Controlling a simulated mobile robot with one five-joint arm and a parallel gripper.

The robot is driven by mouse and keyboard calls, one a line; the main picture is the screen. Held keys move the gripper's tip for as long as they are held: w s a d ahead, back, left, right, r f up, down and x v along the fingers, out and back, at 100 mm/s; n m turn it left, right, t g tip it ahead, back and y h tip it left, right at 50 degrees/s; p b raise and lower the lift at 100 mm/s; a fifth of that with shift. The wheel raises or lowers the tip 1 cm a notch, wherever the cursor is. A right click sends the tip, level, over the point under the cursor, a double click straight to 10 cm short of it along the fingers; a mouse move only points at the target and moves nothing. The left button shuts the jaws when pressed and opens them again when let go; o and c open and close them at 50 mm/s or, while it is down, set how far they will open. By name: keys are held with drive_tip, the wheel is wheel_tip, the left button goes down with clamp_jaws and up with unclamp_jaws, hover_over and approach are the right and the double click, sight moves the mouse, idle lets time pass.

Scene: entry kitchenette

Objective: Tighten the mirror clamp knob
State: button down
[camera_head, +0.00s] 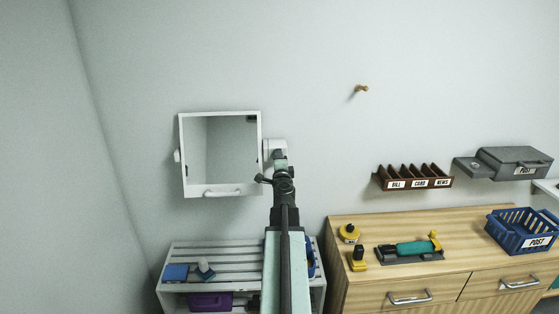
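A square mirror (220,150) in a white frame is on the wall at left centre, with a white handle (221,192) along its lower edge. A white clamp piece (269,147) stands at the mirror's right side. My arm reaches up from the bottom centre, and my gripper (281,164) is at the right of the mirror, in front of or against this clamp piece. The fingers are small and dark from behind. I cannot tell whether they touch or hold the knob, which I cannot make out apart from the gripper.
Below is a white slatted rack (222,252) with a blue item (176,272) on it. At right, a wooden cabinet (375,226) bears a teal tool (412,248) and a blue basket (526,236). A brown letter rack (415,178) and grey box (512,162) are on the wall.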

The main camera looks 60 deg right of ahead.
drive_tip(key=shift+m, duration=0.3)
drive_tip(key=c, duration=0.9)
unclamp_jaws()
drive_tip(key=shift+a, duration=0.15)
